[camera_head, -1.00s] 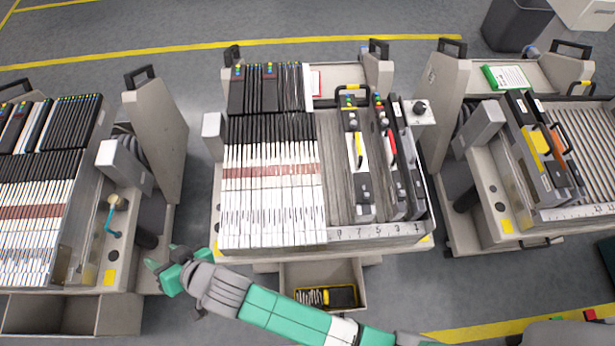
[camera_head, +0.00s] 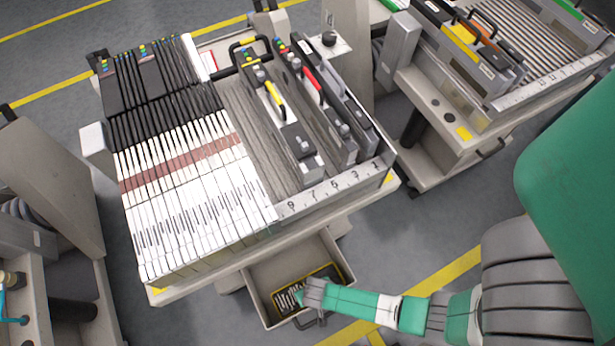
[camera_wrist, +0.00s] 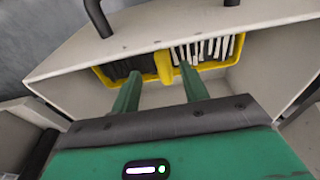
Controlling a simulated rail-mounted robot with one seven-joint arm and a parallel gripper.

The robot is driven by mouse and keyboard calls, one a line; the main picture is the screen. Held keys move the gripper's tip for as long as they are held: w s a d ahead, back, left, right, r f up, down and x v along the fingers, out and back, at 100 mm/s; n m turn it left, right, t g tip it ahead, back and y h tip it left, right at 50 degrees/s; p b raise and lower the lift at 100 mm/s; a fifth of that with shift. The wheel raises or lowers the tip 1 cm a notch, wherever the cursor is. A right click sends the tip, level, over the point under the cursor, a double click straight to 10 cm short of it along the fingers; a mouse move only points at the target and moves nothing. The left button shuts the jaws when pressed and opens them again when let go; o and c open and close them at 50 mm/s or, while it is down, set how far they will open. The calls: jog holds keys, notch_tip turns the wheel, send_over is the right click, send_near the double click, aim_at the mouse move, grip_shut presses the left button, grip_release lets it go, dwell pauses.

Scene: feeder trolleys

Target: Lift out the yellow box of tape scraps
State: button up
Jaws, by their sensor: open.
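The yellow box (camera_head: 329,270) lies in the open drawer (camera_head: 262,272) under the middle trolley, partly hidden by my arm in the head view. In the wrist view the yellow box (camera_wrist: 163,66) shows a yellow rim and middle piece, a dark compartment on the left and pale strips on the right. My gripper (camera_wrist: 160,72) is open. Its two green fingers point at the box, their tips either side of the yellow middle piece in the picture. I cannot tell whether they touch it. In the head view my gripper (camera_head: 308,294) is at the box, its fingers hard to make out.
The drawer's walls stand close around the box, and its dark handle (camera_wrist: 98,15) arches at the front. The trolley's loaded top (camera_head: 195,262) overhangs the drawer's back. Another trolley (camera_head: 440,110) stands at the right. Open floor (camera_head: 400,235) lies right of the drawer.

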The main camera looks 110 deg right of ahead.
jog(key=f+b, duration=0.1)
jog(key=f, duration=0.1)
jog(key=f+b, duration=0.2)
jog(key=d+f+b, duration=0.1)
jog(key=f, duration=0.1)
jog(key=shift+w, duration=0.35)
jog(key=shift+r, duration=0.1)
jog(key=c, duration=1)
